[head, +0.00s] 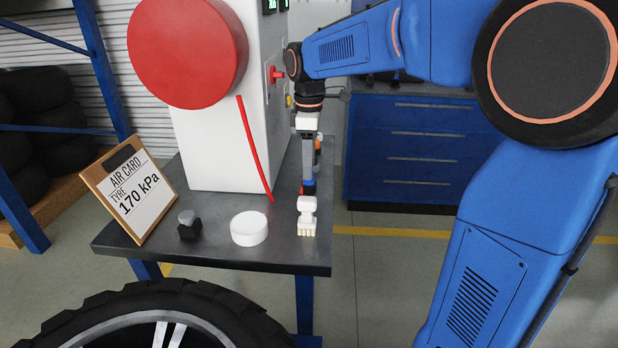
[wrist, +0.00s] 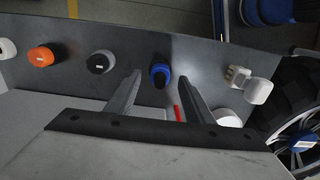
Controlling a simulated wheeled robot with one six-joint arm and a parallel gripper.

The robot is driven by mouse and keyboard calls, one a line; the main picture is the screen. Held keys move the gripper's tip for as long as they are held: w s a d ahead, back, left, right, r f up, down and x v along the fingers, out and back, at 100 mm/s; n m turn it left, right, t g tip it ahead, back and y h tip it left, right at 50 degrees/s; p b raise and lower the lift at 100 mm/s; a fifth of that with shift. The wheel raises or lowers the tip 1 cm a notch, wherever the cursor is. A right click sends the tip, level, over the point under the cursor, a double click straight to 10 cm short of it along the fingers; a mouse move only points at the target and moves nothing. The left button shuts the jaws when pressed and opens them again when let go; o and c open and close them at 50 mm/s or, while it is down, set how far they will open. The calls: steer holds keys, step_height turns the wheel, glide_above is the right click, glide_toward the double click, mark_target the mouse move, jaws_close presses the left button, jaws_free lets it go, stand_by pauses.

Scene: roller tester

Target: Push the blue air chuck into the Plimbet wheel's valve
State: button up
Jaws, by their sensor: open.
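The blue air chuck (wrist: 160,76), a small blue piece with a dark middle, stands on the grey bench. It appears between the fingertips of my gripper (wrist: 157,78) in the wrist view, with room on both sides. In the head view my gripper (head: 308,172) points down over the bench, open, and a bit of blue (head: 310,189) shows at its tips. The wheel (head: 150,318) is low in the head view, with a black tyre and pale spokes. It also shows at the right of the wrist view (wrist: 290,122). I cannot make out its valve.
On the bench (head: 270,250) are a white brush (head: 307,214), a white disc (head: 249,228), a black knobbed piece (head: 189,226) and the air card (head: 133,192) reading 170 kPa. A white cabinet (head: 215,150) with a red hose stands behind. Orange (wrist: 42,57) and black (wrist: 101,62) pieces stand left of the chuck.

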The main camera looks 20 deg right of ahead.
steer(key=shift+f, duration=0.55)
steer(key=c, duration=1.2)
step_height(320, 180, up, 10)
steer(key=shift+r, duration=0.1)
steer(key=o, duration=0.5)
jaws_close()
